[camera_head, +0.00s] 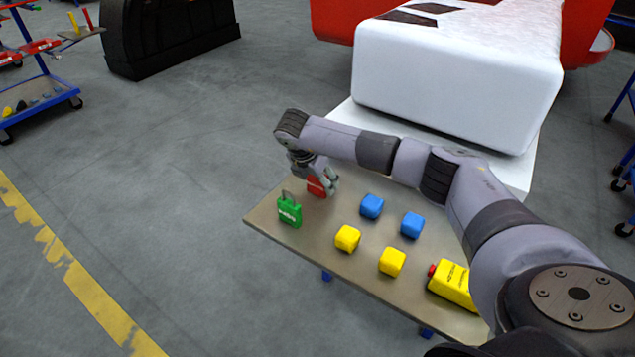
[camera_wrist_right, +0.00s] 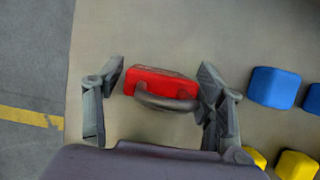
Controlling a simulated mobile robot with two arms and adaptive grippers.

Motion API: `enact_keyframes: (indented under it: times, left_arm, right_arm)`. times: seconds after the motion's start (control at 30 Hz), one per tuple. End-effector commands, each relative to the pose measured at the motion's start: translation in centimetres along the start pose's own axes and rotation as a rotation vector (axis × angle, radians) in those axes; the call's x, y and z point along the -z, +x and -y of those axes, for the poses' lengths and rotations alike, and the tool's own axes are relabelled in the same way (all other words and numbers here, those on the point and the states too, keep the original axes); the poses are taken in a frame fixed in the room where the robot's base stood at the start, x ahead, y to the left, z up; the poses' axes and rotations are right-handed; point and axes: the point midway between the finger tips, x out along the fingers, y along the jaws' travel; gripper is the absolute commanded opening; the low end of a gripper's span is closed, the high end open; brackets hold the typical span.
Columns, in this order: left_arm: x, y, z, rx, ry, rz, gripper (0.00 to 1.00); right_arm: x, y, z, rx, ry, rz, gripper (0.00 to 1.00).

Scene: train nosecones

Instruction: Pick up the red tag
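The red tag (camera_head: 316,187) is a red padlock-shaped block at the far left part of the table, partly hidden by my right gripper in the head view. In the right wrist view the red tag (camera_wrist_right: 160,84) lies between the two fingers, with its grey shackle toward the palm. My right gripper (camera_head: 322,183) is open around it; in the right wrist view the gripper (camera_wrist_right: 160,80) shows a gap between each finger and the tag, smaller on the right. My left gripper is not in view.
A green padlock tag (camera_head: 289,211) stands close by at the table's left corner. Blue cubes (camera_head: 371,206) and yellow cubes (camera_head: 347,238) lie to the right on the table (camera_head: 300,244). A yellow bottle (camera_head: 454,283) with a red cap lies near my arm.

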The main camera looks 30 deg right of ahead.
Motion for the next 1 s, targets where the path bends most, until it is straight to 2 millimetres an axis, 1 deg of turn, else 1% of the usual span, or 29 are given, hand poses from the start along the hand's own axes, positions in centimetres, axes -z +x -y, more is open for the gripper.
enact_keyframes:
  times: [0.07, 0.57, 0.83, 1.0]
  left_arm:
    - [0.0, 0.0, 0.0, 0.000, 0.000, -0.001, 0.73]
    - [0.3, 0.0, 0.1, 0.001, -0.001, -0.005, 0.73]
    - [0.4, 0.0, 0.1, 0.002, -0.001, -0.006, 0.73]
    - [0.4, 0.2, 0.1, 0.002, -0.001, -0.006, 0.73]
  right_arm:
    - [0.0, 0.0, 0.0, -0.001, 0.000, 0.000, 0.56]
    - [0.0, -0.1, 0.0, -0.001, 0.000, 0.000, 0.23]
    - [-0.1, -0.1, 0.0, -0.001, 0.000, 0.000, 0.21]
    - [-0.4, -1.1, -0.1, -0.004, 0.001, 0.001, 0.21]
